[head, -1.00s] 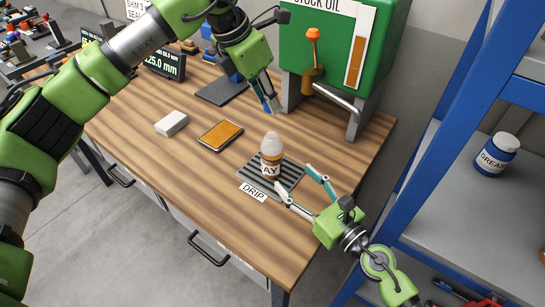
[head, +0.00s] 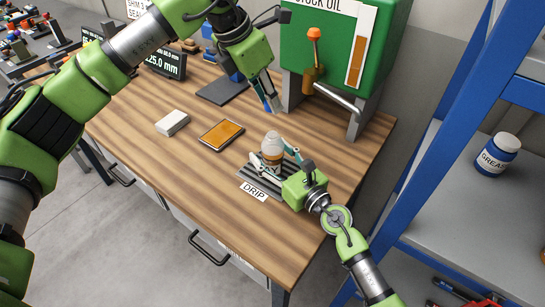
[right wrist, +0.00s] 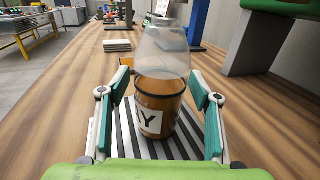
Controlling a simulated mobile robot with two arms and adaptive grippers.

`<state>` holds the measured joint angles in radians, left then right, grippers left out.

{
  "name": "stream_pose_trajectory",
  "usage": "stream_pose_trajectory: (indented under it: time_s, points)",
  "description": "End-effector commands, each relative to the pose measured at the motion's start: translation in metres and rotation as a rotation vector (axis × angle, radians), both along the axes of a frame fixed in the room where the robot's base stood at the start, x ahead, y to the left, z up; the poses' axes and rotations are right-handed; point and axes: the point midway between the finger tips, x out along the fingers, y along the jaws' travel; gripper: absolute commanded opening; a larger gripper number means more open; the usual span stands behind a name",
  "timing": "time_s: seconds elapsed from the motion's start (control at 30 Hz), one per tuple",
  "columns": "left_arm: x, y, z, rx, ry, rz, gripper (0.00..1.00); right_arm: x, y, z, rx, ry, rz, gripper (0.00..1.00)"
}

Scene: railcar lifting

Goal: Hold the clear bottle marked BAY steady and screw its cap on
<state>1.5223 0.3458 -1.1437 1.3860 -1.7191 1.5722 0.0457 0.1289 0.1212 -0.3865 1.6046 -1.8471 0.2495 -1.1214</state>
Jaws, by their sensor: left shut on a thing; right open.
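The clear bottle marked BAY (head: 271,141) stands upright on the striped drip tray (head: 254,177), with orange-brown liquid in its lower part. My right gripper (head: 276,160) is open, with one finger on each side of the bottle; in the right wrist view gaps show on both sides. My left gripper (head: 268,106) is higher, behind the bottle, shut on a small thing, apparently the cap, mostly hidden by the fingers.
A green stock oil tank (head: 325,50) with a tap stands behind on the right. An orange-topped flat device (head: 221,134) and a white block (head: 172,122) lie left of the bottle. A blue shelf with a grease jar (head: 497,155) is at right. The front left tabletop is clear.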

Motion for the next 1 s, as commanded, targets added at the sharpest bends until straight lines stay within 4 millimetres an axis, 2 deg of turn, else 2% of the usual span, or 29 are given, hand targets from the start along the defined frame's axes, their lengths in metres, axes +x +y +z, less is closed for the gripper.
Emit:
stream_pose_trajectory:
  time_s: [0.1,0.13,0.33,0.53,0.8,1.0]
  points:
    - [0.000,0.000,0.000,0.000,0.000,0.000,0.14,0.000,0.000,0.000,0.000,0.000,0.000,0.58]
    - [0.000,0.000,0.000,0.000,0.000,0.000,0.14,0.000,0.000,0.000,0.000,0.000,0.000,0.53]
    - [0.000,0.000,0.000,0.000,0.000,0.000,0.14,0.000,0.000,0.000,0.000,0.000,0.000,0.01]
    - [0.000,0.000,-0.008,0.001,0.001,0.001,0.14,0.000,0.000,0.000,0.000,0.000,0.000,0.00]
    - [-0.001,0.000,-0.045,-0.005,-0.002,0.000,0.14,0.000,0.000,0.000,0.000,0.000,0.000,0.00]
    - [0.000,0.000,-0.049,-0.007,-0.005,0.000,0.14,0.000,0.000,0.000,0.000,0.000,0.000,0.00]
